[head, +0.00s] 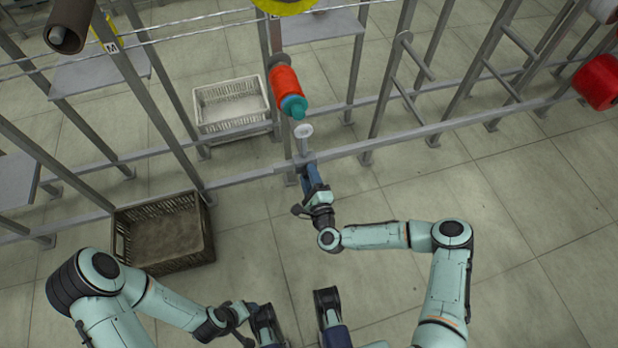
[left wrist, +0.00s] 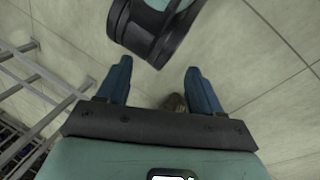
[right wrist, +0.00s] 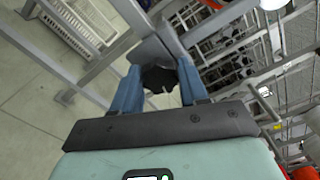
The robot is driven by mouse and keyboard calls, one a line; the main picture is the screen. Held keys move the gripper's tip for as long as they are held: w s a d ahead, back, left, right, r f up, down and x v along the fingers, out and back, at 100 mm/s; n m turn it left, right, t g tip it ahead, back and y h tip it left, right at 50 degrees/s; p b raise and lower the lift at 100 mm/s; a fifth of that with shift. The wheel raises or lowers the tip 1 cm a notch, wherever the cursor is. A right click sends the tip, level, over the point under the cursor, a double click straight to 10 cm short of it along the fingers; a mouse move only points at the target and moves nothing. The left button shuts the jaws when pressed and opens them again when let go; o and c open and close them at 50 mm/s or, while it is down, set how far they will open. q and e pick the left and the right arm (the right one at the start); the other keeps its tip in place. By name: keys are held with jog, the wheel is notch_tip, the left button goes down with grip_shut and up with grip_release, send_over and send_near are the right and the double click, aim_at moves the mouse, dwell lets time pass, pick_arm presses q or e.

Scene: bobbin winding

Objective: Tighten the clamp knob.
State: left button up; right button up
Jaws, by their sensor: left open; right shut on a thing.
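My right gripper (head: 307,172) is at the horizontal grey rail, below the white-topped post (head: 304,142). In the right wrist view its two blue fingers (right wrist: 158,74) are shut on a dark knob (right wrist: 160,80), the clamp knob, beside a grey bracket (right wrist: 150,50). The fingers and the wrist hide most of the knob, and in the head view it is hidden. In the head view the left wrist is low, near the bottom edge, far from the rail.
An orange and teal spool (head: 287,88) hangs just above the post. A white crate (head: 205,128) stands behind the rail and a brown crate (head: 207,222) stands in front, at left. Grey uprights line the rail. A red spool (head: 597,82) is at far right. The right-hand floor is clear.

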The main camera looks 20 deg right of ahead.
pick_arm(q)
jog(key=w+a+f+b, duration=0.2)
jog(key=a+f+b, duration=0.1)
jog(key=f+b, duration=0.2)
jog(key=shift+w+a+f+n+y, duration=0.15)
jog(key=shift+f+n+y, duration=0.2)
jog(key=shift+f, duration=0.6)
pick_arm(e)
jog(key=m, duration=1.5)
jog(key=shift+d, duration=0.1)
jog(key=shift+m, duration=0.3)
jog(key=o, duration=1.1)
jog(key=shift+c, duration=0.2)
